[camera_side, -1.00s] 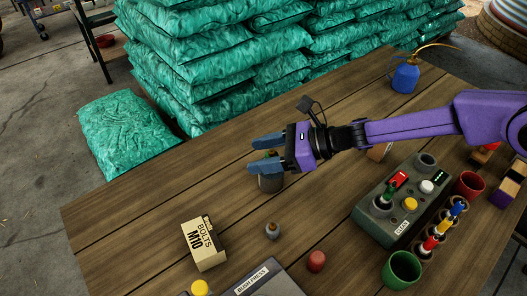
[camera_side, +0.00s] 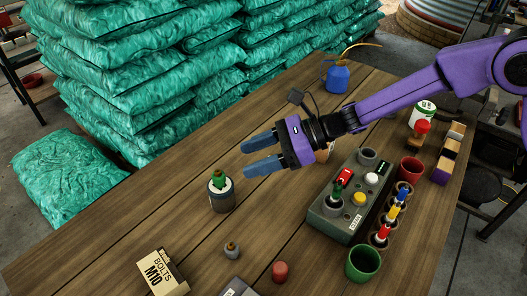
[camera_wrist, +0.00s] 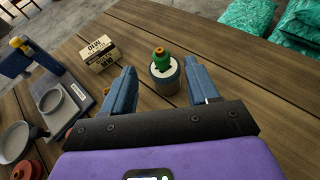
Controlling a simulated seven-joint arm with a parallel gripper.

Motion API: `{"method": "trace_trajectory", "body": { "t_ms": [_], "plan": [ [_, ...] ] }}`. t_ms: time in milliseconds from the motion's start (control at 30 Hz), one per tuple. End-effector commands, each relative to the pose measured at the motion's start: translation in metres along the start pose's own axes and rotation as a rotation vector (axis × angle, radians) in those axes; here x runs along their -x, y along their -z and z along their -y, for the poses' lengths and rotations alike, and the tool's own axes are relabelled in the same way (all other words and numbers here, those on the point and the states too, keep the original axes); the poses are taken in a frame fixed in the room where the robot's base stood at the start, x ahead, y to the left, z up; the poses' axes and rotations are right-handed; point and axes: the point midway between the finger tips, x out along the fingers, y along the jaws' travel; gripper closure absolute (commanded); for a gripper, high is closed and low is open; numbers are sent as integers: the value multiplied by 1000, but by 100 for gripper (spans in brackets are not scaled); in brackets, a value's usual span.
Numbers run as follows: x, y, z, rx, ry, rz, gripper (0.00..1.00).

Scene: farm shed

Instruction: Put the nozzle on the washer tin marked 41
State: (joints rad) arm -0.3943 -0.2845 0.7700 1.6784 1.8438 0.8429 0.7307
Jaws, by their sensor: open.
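A green nozzle-like piece (camera_side: 219,178) with an orange tip stands upright on the pale top of a short dark tin (camera_side: 222,201). In the wrist view the green piece (camera_wrist: 161,58) and its tin (camera_wrist: 165,82) show between my fingers. No number is readable on the tin. My gripper (camera_side: 252,157) is open and empty, to the right of the tin and apart from the green piece in the side view. It also shows in the wrist view (camera_wrist: 160,69).
A grey-green control box (camera_side: 345,222) and a green cup (camera_side: 363,263) stand at right. A bolts box (camera_side: 162,273), a small grey piece (camera_side: 231,250) and a red piece (camera_side: 280,271) lie in front. A blue oil can (camera_side: 337,77) stands behind. Bare planks surround the tin.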

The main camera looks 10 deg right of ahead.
Motion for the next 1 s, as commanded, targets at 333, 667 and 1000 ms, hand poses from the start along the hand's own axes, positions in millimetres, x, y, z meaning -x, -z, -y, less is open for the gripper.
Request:
{"method": "trace_trajectory", "body": {
  "t_ms": [333,667,1000],
  "plan": [
    [17,0,0,1,-1,1,41],
    [33,-4,-30,150,-91,-42,41],
    [130,15,-147,792,-480,-187,41]
  ]
}}
